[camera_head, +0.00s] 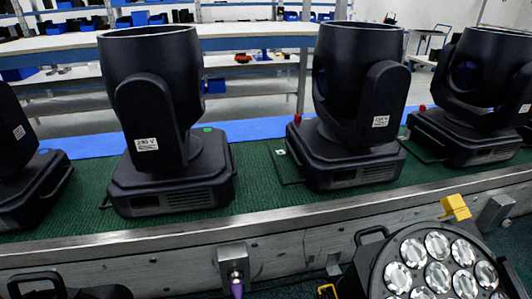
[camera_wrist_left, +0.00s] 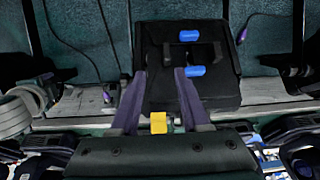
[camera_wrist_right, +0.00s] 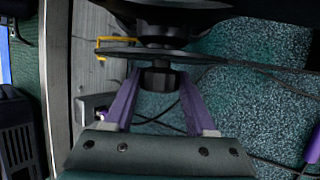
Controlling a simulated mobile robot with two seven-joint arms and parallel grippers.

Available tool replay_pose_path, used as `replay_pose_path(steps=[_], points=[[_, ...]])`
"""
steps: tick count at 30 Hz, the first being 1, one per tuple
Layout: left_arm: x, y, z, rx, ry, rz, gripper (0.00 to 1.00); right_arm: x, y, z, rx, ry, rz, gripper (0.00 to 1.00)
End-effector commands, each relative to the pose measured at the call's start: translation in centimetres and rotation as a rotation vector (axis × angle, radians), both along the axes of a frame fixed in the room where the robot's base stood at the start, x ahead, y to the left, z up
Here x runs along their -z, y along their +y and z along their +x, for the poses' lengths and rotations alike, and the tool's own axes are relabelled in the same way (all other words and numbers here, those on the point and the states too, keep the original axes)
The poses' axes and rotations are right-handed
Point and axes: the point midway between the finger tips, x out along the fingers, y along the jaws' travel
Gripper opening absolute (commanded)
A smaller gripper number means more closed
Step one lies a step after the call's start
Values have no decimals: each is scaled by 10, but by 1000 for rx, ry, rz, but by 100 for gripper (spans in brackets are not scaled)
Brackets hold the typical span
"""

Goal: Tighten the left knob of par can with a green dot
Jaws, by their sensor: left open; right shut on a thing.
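A black par can (camera_head: 440,262) with several round clear lenses sits at the lower right of the head view, in front of the bench. I see no green dot on its visible part. My right gripper (camera_wrist_right: 159,75) is shut on a black knob (camera_wrist_right: 157,79) in the right wrist view, under a dark round body and a flat bracket. I cannot tell which side's knob this is. My left gripper (camera_wrist_left: 160,74) is open, with its purple fingers apart. A dark case (camera_wrist_left: 188,95) with blue tabs lies beyond them. Neither gripper shows in the head view.
The bench edge (camera_head: 300,222) runs behind the par can. Cables (camera_wrist_right: 285,165) cross the floor in the right wrist view.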

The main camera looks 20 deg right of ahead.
Motion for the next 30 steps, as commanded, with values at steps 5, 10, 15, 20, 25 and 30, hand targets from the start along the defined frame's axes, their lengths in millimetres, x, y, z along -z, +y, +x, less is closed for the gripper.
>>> replay_pose_path(steps=[5, 10, 15, 20, 25, 30], points=[[15, 1, 0, 2, -1, 4, 46, 7, 0, -4, 2, -160, -32, 1], [34, 1, 0, 3, -1, 4, 46, 11, 0, -6, 4, -317, -61, 1], [56, 1, 0, 2, -1, 4, 46, 13, 0, -6, 5, -460, -87, 1], [74, 1, 0, 2, 0, 3, 46, 14, 0, -6, 4, -570, -108, 1], [87, 0, 0, -1, 0, -1, 46, 13, 0, -6, 4, -653, -123, 1], [94, -2, 0, -4, 0, -5, 46, 11, 0, -6, 4, -701, -133, 1]])
